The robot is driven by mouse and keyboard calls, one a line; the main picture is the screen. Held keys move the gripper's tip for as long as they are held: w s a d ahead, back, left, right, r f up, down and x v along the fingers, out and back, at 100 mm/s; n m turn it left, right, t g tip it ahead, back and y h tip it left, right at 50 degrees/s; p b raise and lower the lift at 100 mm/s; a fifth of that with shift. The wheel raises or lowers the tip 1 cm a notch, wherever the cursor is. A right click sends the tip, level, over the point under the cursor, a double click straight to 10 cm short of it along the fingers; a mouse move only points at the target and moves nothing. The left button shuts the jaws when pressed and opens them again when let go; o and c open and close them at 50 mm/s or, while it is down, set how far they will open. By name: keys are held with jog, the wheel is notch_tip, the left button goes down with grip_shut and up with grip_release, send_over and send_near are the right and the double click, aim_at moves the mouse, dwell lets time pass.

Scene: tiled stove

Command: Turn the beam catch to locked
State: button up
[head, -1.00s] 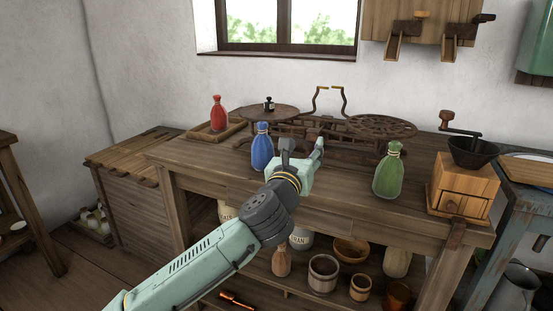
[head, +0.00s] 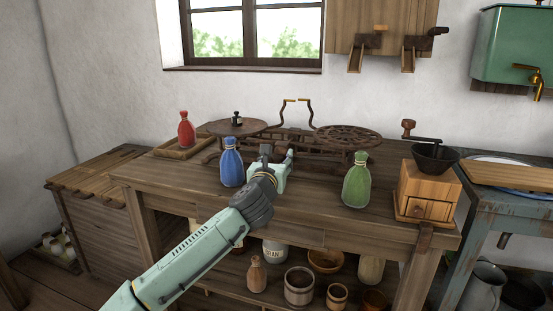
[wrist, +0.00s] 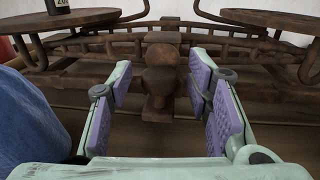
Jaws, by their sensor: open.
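A dark rusty balance scale stands on the wooden bench, with its left pan (head: 237,127) and right pan (head: 345,134) either side of a low frame. In the wrist view, a brown rusted catch piece (wrist: 160,80) stands upright at the middle of the scale's front, below the beam (wrist: 100,43). My gripper (head: 277,163) is in front of the scale's middle. Its padded fingers (wrist: 160,92) are open, one on each side of the catch piece, with visible gaps. In the head view my gripper hides the catch.
A blue bottle (head: 231,163) stands close left of my gripper, and it fills the left edge of the wrist view (wrist: 32,120). A green bottle (head: 356,181) stands to the right. A small black weight (head: 236,118) sits on the left pan. A grinder (head: 427,192) is farther right.

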jog(key=shift+w, duration=0.1)
grip_shut()
dwell(0.6)
